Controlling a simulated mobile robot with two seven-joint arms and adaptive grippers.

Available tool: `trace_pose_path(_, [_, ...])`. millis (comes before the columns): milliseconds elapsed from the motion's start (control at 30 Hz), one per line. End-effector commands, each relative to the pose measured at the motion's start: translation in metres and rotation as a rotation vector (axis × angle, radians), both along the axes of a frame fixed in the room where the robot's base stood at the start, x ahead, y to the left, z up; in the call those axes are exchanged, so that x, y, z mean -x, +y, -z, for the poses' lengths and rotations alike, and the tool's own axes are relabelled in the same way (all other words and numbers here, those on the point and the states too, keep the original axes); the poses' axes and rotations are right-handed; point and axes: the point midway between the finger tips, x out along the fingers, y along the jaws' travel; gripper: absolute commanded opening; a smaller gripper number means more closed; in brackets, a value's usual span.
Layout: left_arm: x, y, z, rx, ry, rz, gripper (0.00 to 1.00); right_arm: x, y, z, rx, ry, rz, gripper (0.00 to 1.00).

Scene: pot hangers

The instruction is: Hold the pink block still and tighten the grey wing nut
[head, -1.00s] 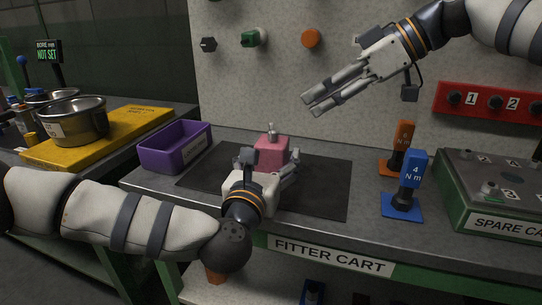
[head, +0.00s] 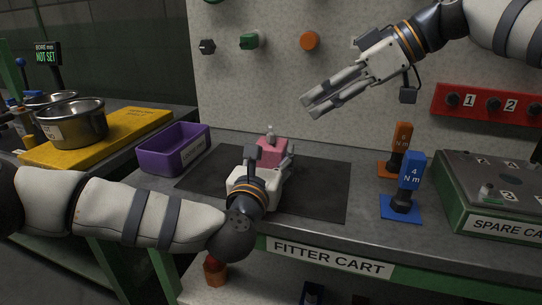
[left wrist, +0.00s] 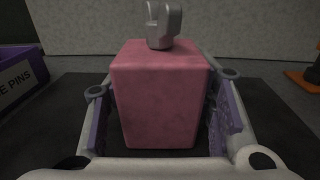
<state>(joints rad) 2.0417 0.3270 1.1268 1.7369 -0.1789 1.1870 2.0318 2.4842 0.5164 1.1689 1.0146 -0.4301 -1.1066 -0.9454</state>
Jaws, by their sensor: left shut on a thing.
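The pink block (head: 272,151) stands upright on the dark mat of the cart. The grey wing nut (head: 270,131) sits on its top; it also shows at the top of the left wrist view (left wrist: 163,24). My left gripper (head: 272,157) is shut on the block from the near side. In the left wrist view, its purple-padded fingers stand on either side of the block (left wrist: 160,98). The hand hides the block's lower front in the head view. My right gripper (head: 308,106) is empty, high above and to the right of the block, with a narrow gap between its fingers.
A purple bin (head: 174,150) stands left of the mat (head: 320,185). The pegboard (head: 270,80) rises behind.

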Motion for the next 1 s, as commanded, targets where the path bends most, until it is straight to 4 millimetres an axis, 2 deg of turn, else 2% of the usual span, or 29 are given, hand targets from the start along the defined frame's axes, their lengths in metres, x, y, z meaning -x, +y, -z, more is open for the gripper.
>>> trace_pose_path(433, [0.0, 0.0, 0.001, 0.0, 0.001, 0.0, 0.0, 0.0, 0.0, 0.0, 0.0, 0.0, 0.0, 0.33])
trace_pose_path(467, [0.0, 0.0, 0.001, 0.0, 0.001, 0.0, 0.52, 0.0, 0.0, 0.0, 0.0, 0.0, 0.0, 0.33])
trace_pose_path(500, [0.0, 0.0, 0.001, 0.0, 0.001, 0.0, 0.61, 0.0, 0.0, 0.0, 0.0, 0.0, 0.0, 0.33])
trace_pose_path(567, [0.0, 0.0, 0.001, 0.0, 0.001, 0.0, 0.73, 0.0, 0.0, 0.0, 0.0, 0.0, 0.0, 0.33])
trace_pose_path(867, [0.001, 0.0, 0.0, 0.0, 0.001, 0.0, 0.73, 0.0, 0.0, 0.0, 0.0, 0.0, 0.0, 0.33])
trace_pose_path(1000, [0.019, 0.005, 0.001, 0.001, 0.003, 0.002, 0.73, 0.0, 0.0, 0.0, 0.0, 0.0, 0.0, 0.33])
